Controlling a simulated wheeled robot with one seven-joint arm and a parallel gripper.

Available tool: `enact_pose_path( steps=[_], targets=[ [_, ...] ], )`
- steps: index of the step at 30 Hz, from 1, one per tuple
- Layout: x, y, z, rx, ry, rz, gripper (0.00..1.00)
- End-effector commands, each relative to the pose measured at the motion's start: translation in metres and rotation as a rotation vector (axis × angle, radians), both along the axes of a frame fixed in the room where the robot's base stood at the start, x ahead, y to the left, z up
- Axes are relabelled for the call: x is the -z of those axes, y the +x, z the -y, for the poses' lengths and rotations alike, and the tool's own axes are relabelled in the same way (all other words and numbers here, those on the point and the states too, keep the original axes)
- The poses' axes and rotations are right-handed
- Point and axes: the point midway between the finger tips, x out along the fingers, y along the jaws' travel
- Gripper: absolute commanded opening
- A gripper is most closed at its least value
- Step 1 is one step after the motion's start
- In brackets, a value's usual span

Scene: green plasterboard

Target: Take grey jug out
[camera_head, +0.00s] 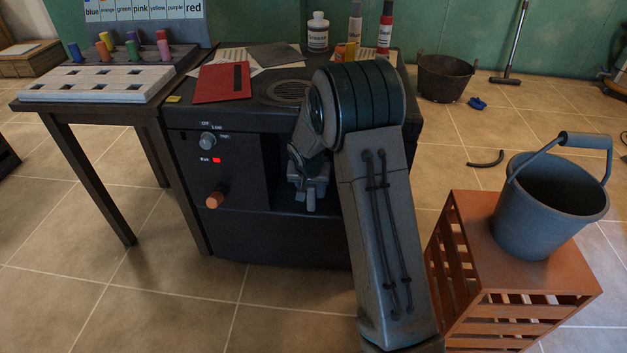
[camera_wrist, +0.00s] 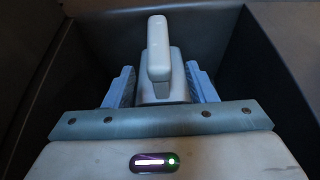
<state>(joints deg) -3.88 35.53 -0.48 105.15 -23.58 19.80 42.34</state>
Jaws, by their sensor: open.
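The grey jug (camera_wrist: 159,50) stands inside a dark compartment in the wrist view, its pale upright handle towards the camera. My gripper (camera_wrist: 160,72) is open, with one blue-grey finger on each side of the jug's handle side. Whether the fingers touch it I cannot tell. In the head view my arm reaches down into the front opening of the black cabinet (camera_head: 258,233), and my gripper (camera_head: 310,188) is at that opening. The jug cannot be made out clearly there, as my arm covers most of the opening.
Dark compartment walls (camera_wrist: 255,70) stand close on both sides. A knob (camera_head: 214,200) sticks out left of the opening. A bucket (camera_head: 532,225) stands on a slatted crate (camera_head: 482,235) at right.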

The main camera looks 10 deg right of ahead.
Motion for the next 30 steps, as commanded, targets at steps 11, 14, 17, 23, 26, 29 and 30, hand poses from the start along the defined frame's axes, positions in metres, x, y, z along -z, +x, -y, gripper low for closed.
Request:
enact_pose_path(
  steps=[11, 14, 17, 23, 26, 29, 30],
  targets=[
    [0.046, 0.022, 0.008, 0.002, 0.001, 0.000, 0.51],
    [0.047, 0.023, 0.008, 0.002, 0.000, 0.001, 0.51],
    [0.046, 0.023, 0.008, 0.002, 0.000, 0.001, 0.51],
    [0.046, 0.023, 0.008, 0.002, 0.000, 0.001, 0.06],
    [0.045, 0.024, 0.008, 0.002, 0.000, 0.002, 0.00],
    [0.045, 0.024, 0.008, 0.002, 0.000, 0.002, 0.00],
    [0.045, 0.024, 0.008, 0.002, 0.000, 0.002, 0.00]
  ],
)
